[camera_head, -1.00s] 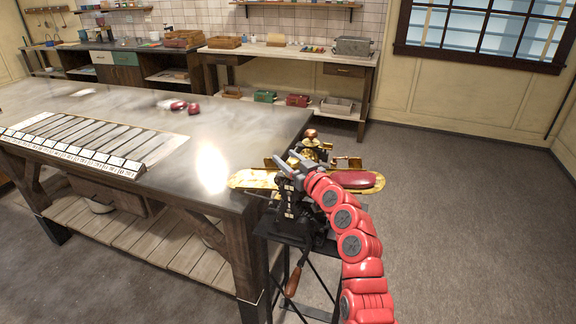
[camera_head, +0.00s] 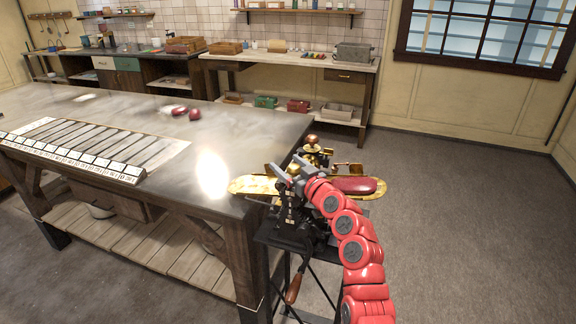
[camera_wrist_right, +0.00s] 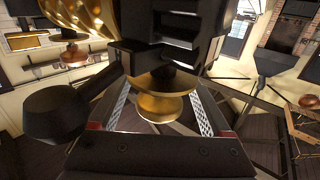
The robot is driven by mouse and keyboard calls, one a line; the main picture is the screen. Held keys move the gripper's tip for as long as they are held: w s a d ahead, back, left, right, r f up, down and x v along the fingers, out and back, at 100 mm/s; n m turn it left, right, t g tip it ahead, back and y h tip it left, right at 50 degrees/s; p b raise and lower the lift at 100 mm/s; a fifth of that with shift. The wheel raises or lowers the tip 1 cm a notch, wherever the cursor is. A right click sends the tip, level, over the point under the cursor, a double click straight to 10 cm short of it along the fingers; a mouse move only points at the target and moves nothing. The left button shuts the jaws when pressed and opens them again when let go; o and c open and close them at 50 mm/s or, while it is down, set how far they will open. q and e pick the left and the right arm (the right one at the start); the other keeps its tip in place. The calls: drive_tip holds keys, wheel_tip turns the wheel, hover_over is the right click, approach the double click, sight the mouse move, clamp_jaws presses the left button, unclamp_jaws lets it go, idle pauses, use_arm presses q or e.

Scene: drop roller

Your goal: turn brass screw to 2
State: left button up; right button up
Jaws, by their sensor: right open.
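A brass machine with gold plates (camera_head: 255,185) and a red oval pad (camera_head: 357,186) stands at the right end of the big table. In the right wrist view a round brass screw knob (camera_wrist_right: 163,103) sits below a black block. My right gripper (camera_head: 285,172) is at the machine's near side. In the wrist view its open fingers (camera_wrist_right: 165,118) lie on either side of the brass knob, with gaps visible; I cannot tell whether they touch it. No number markings can be read. My left gripper is in neither view.
A crank with a wooden handle (camera_head: 293,289) hangs below the machine. The big table (camera_head: 235,130) bears a row of metal strips (camera_head: 100,145) and red rollers (camera_head: 186,111). A black ball-ended lever (camera_wrist_right: 55,112) is close beside my right gripper. Floor to the right is clear.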

drive_tip(key=b+v, duration=0.4)
drive_tip(key=v, duration=1.3)
drive_tip(key=shift+s, duration=0.25)
